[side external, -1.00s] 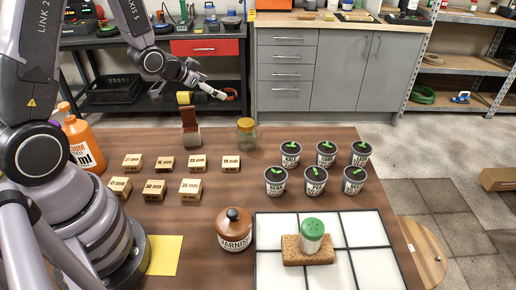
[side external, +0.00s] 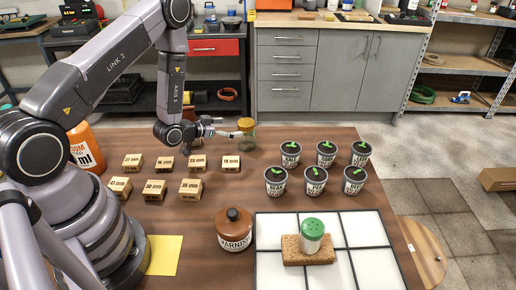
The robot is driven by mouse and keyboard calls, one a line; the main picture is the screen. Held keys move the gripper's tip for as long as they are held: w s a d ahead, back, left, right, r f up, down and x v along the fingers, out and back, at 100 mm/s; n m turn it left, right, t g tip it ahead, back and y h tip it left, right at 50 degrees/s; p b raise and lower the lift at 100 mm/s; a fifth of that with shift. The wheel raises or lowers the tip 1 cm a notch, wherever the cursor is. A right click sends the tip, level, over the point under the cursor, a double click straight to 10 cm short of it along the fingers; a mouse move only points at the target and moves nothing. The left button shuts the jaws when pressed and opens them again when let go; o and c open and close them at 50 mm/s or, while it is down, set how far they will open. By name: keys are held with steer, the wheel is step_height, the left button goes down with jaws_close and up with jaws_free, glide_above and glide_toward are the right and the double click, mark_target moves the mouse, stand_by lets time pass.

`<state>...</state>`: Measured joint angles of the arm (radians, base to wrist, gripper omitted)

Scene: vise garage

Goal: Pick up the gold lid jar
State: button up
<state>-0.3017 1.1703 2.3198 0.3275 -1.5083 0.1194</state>
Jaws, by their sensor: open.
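The gold lid jar (side external: 246,141) stands upright near the back edge of the wooden table; it is a small clear jar with a gold-coloured lid. My gripper (side external: 236,131) is level with the upper part of the jar and points at it from the left. The gripper is open, with its fingertips at or very near the jar's left side. The view is too small to tell whether they touch it or reach around it.
Several small wooden blocks (side external: 191,189) stand in rows left of the jar. Several potted seedlings (side external: 275,181) stand to its right. A varnish bottle (side external: 234,230) and a green-topped shaker (side external: 312,231) on a cork block (side external: 291,254) are nearer the front. The table between jar and varnish bottle is clear.

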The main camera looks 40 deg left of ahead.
mark_target(239, 126)
steer(key=x, duration=0.6)
steer(key=shift+w+d, duration=0.25)
steer(key=shift+d, duration=0.05)
steer(key=shift+c, duration=0.3)
steer(key=c, duration=1.3)
